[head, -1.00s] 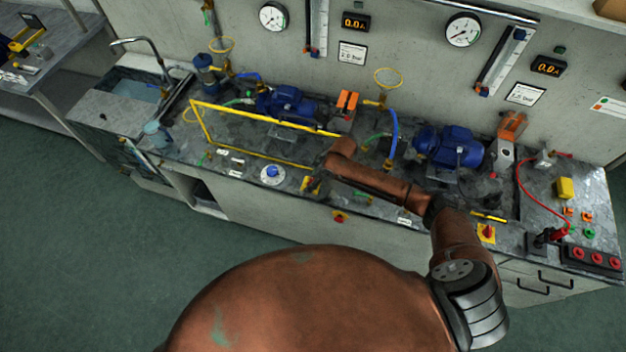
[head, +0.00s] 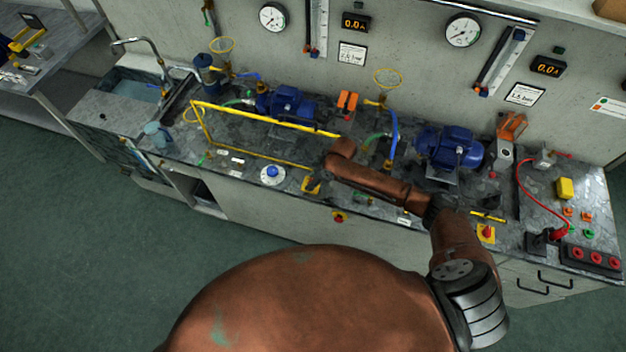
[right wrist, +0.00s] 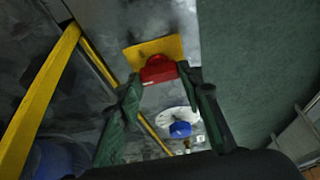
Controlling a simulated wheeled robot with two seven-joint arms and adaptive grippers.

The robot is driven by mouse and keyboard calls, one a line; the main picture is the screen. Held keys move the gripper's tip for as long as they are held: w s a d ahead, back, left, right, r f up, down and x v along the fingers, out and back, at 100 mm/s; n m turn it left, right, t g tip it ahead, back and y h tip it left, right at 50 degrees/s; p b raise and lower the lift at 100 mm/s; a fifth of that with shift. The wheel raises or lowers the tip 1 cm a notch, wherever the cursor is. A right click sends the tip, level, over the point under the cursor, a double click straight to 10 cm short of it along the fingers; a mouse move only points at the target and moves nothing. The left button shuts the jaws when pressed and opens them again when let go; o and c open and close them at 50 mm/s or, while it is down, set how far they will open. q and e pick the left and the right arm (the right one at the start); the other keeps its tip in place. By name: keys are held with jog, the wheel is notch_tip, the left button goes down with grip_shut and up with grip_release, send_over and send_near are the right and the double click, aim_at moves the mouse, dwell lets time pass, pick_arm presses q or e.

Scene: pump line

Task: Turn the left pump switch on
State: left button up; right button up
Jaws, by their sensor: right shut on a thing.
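The left pump switch is a red knob on a yellow plate at the bench's front edge. In the head view its yellow plate (head: 308,189) shows just below the end of my right arm, the knob mostly hidden. In the right wrist view the red knob (right wrist: 157,69) sits between the green fingertips of my right gripper (right wrist: 163,80), which is shut on it. In the head view the right gripper (head: 318,178) is small and partly covered by its arm. The knob's exact turn angle is hard to tell. The left pump (head: 287,103) is blue. My left gripper is out of view.
A yellow guard rail (head: 262,117) runs behind and left of the switch. A white dial with a blue knob (head: 271,173) is close by on the left. Another red and yellow switch (head: 487,233) lies far right. The left display (head: 356,23) appears to read 0.0.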

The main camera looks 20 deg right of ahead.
jog(key=shift+r+m+p, duration=0.15)
jog(key=shift+m+p, duration=0.25)
jog(key=shift+p, duration=0.2)
jog(key=m+p, duration=0.2)
jog(key=m+t+h+p, duration=0.1)
jog(key=m+p, duration=0.1)
jog(key=p, duration=0.1)
jog(key=m+p, duration=0.1)
jog(key=p, duration=0.1)
jog(key=shift+s+a+m+h, duration=0.2)
jog(key=shift+a+m+h, duration=0.05)
jog(key=shift+m+h, duration=0.15)
jog(key=shift+m+t+h+p, duration=0.3)
jog(key=shift+m+h+p, duration=0.1)
jog(key=shift+m+p, duration=0.4)
jog(key=shift+a+m+h+p, duration=0.1)
jog(key=shift+m+h+p, duration=0.3)
jog(key=shift+m, duration=0.6)
jog(key=m, duration=0.2)
jog(key=shift+a+f+m+h+p, duration=0.1)
jog(key=shift+f+m+h+p, duration=0.1)
jog(key=shift+m+h+p, duration=0.15)
jog(key=shift+m+h, duration=0.55)
jog(key=shift+m, duration=0.6)
jog(key=shift+m+h+b, duration=0.4)
jog(key=shift+m+b, duration=0.15)
jog(key=shift+m, duration=0.65)
jog(key=shift+w, duration=0.1)
